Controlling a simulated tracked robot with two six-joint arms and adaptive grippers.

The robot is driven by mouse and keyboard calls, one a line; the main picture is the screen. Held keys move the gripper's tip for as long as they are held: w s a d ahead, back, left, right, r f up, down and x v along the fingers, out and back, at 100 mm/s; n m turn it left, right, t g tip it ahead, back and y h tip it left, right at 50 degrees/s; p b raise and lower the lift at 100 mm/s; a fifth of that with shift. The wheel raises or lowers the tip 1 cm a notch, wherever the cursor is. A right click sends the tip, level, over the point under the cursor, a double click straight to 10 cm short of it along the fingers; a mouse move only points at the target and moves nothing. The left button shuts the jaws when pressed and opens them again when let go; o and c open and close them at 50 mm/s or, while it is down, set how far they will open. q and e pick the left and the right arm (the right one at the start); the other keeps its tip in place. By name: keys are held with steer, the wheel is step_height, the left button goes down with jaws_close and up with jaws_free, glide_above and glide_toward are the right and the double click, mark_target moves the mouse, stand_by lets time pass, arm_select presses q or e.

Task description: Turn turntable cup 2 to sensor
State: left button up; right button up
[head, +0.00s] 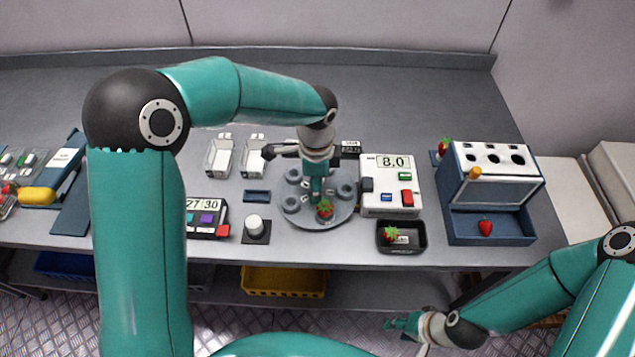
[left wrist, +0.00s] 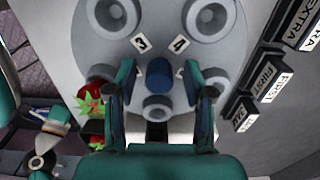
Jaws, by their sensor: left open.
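The grey round turntable (head: 335,216) stands on the bench and carries several cups. A strawberry (head: 324,209) sits at its front edge. In the left wrist view, the turntable (left wrist: 150,45) shows labels 3 and 4; no label 2 is readable. My left gripper (head: 318,197) points down over the turntable's middle. In the left wrist view, its open fingers (left wrist: 160,85) stand either side of the blue centre knob (left wrist: 159,72), with gaps visible. A white box reading 8,0 (head: 376,164) with a dark block (head: 367,185) facing the turntable stands at right. My right gripper (head: 402,324) hangs low in front of the bench.
A black tray (head: 420,238) holding a strawberry (head: 391,234) lies right of the turntable's front. A blue rack (head: 458,222) stands further right. A white knob (head: 255,226) and a 27 30 display box (head: 205,203) are left. The bench's back is clear.

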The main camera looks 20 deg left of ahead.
arm_select(q)
jaws_close()
steer(key=shift+d, duration=0.2)
steer(key=shift+a, duration=0.15)
steer(key=shift+w, duration=0.1)
steer(key=shift+n, duration=0.4)
